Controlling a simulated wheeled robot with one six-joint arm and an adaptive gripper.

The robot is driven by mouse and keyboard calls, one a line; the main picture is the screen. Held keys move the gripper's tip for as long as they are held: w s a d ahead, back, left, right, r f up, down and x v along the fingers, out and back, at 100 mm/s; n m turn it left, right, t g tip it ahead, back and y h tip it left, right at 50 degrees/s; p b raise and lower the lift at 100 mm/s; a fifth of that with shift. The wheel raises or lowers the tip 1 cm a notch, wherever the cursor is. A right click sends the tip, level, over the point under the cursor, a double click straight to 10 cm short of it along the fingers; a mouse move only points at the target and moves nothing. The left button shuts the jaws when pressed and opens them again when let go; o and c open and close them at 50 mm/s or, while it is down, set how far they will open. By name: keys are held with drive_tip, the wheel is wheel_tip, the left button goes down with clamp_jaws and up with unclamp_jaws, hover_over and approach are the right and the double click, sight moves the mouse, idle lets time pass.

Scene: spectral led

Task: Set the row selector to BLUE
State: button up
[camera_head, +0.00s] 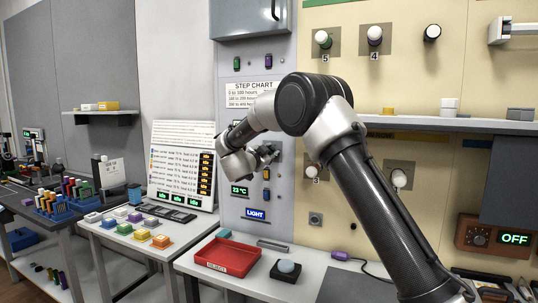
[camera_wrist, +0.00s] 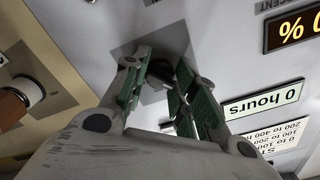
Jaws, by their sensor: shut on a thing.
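My gripper (camera_head: 266,153) is at the grey wall panel (camera_head: 230,215), below the step chart. In the wrist view my gripper (camera_wrist: 160,92) has its green-padded fingers on either side of a small dark knob (camera_wrist: 157,84) and is shut on it. The knob stands on a dark square plate (camera_wrist: 172,42) on the panel. I cannot read any BLUE mark or pointer, so its setting cannot be told. In the head view my gripper and arm hide the knob.
The step chart (camera_head: 250,94) is above; a 23 °C display (camera_head: 240,190) and LIGHT sign (camera_head: 256,214) are below. A lit "0 hours" display (camera_wrist: 263,100) is close by. A red tray (camera_head: 227,258) lies on the bench. Knobs line the beige wall at right.

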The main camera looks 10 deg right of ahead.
drive_tip(key=n, duration=0.7)
drive_tip(key=shift+f, duration=0.15)
idle(0.6)
drive_tip(key=o, duration=1)
drive_tip(key=shift+o, duration=0.2)
drive_tip(key=shift+s+a, duration=0.1)
drive_tip(key=shift+s, duration=0.05)
drive_tip(key=v, duration=1.1)
drive_tip(key=shift+s+a, duration=0.2)
drive_tip(key=shift+s, duration=0.1)
